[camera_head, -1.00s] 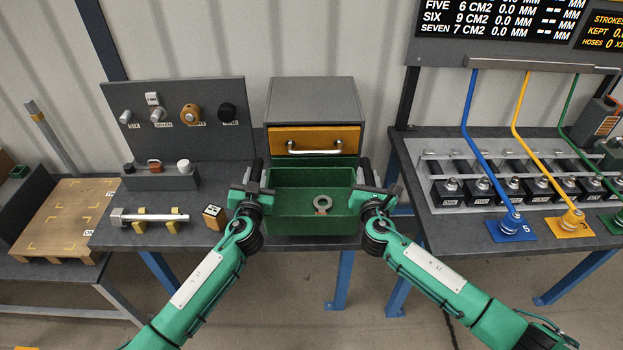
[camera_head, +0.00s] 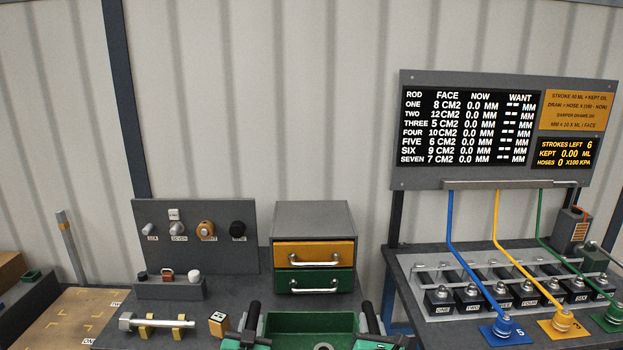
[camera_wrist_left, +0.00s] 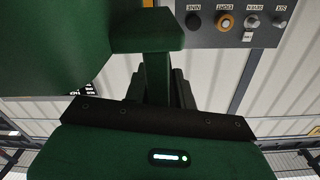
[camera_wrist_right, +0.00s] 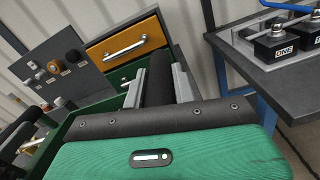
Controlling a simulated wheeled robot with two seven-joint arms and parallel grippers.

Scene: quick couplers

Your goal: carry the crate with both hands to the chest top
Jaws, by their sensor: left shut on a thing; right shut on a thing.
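The green crate (camera_head: 312,322) is at the bottom edge of the head view, in front of the chest; its lower part is cut off. A grey ring (camera_head: 323,346) in it just shows. My left gripper (camera_head: 250,325) is shut on the crate's left side, and my right gripper (camera_head: 372,325) on its right side. The left wrist view shows green crate parts (camera_wrist_left: 147,40) close to the jaws. The grey chest (camera_head: 315,217) has an orange and a green drawer, both closed. Its top is bare. Whether the crate touches the table is hidden.
Left of the chest stand a panel with knobs (camera_head: 195,235) and a rod on yellow rests (camera_head: 155,323). A small wooden cube (camera_head: 218,322) lies near my left gripper. At right are a cylinder rack (camera_head: 430,268) with coloured hoses and a display board (camera_head: 470,128).

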